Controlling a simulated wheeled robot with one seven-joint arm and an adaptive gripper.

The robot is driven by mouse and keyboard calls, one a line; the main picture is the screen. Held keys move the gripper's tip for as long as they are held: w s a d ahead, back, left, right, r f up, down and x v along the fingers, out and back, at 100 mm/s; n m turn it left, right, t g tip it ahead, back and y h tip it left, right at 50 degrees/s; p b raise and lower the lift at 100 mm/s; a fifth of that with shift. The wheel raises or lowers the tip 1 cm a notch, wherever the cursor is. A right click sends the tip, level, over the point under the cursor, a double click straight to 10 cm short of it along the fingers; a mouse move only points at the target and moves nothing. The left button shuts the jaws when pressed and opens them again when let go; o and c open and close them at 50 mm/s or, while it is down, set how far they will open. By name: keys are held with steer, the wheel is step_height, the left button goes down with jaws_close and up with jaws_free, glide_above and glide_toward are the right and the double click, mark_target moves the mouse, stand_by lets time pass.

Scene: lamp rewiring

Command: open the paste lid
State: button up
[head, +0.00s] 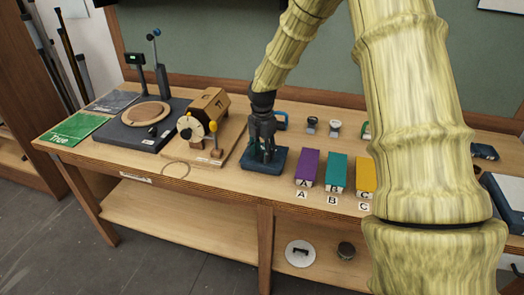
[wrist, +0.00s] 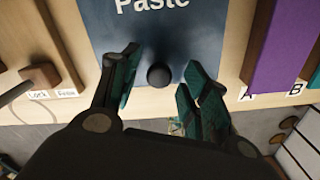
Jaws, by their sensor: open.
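The paste box, with a dark blue lid (wrist: 212,40) lettered "Paste", lies under my gripper in the wrist view. A round black knob (wrist: 159,75) stands near the lid's front edge. My gripper (wrist: 157,84) is open, with one finger on each side of the knob and a gap on both sides. In the head view my gripper (head: 262,145) points down over the blue paste box (head: 258,166) and hides much of it. The lid appears closed, but the box's inside and far edge cannot be seen.
Purple box A (head: 307,167), teal box B (head: 336,172) and yellow box C (head: 366,177) stand right of the paste box. A wooden board (head: 230,151) with a winding device (head: 208,105) is at left. The table's front edge is close.

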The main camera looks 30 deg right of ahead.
jaws_close()
steer(key=shift+r, duration=0.15)
